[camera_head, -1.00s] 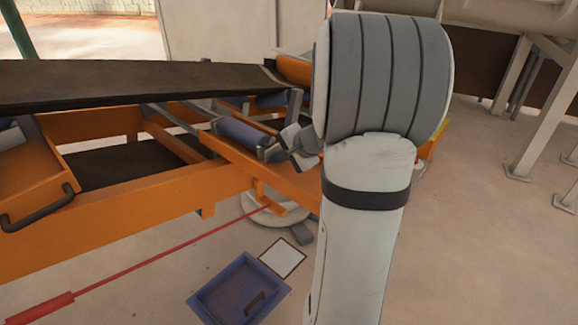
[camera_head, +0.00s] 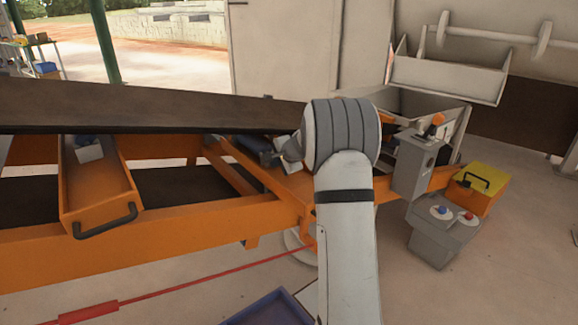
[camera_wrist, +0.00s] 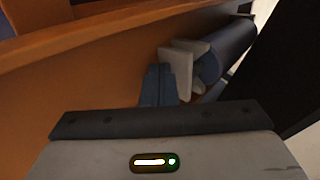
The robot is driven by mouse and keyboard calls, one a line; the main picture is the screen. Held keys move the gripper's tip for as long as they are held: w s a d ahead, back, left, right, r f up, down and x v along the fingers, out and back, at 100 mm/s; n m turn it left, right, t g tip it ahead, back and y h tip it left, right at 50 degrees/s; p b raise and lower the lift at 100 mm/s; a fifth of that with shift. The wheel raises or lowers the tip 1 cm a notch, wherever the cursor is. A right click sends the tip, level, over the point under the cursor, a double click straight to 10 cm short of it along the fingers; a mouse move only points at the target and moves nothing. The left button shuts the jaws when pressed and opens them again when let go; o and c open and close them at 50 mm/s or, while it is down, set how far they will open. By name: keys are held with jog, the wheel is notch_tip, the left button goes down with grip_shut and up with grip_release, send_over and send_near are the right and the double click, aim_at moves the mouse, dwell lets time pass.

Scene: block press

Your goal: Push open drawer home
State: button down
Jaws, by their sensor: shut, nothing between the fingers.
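The open orange drawer (camera_head: 95,190) sticks out from the orange conveyor frame at the left of the head view. Its dark bar handle (camera_head: 105,222) is on its front, and a small grey block with a blue top (camera_head: 88,149) lies inside. My gripper (camera_wrist: 158,82) shows in the wrist view as dark blue-grey fingers, shut and empty, over the orange frame. I do not see the drawer in the wrist view.
A dark conveyor belt (camera_head: 150,108) runs above the drawer. A blue-grey roller (camera_wrist: 228,50) lies close to my fingers. A red bar (camera_head: 190,273) crosses low in front of the frame. A grey button box (camera_head: 440,232) and an orange box with a yellow top (camera_head: 478,188) stand right.

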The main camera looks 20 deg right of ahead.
jog(key=shift+w+a, duration=0.2)
jog(key=shift+w, duration=0.7)
jog(key=shift+s, duration=0.1)
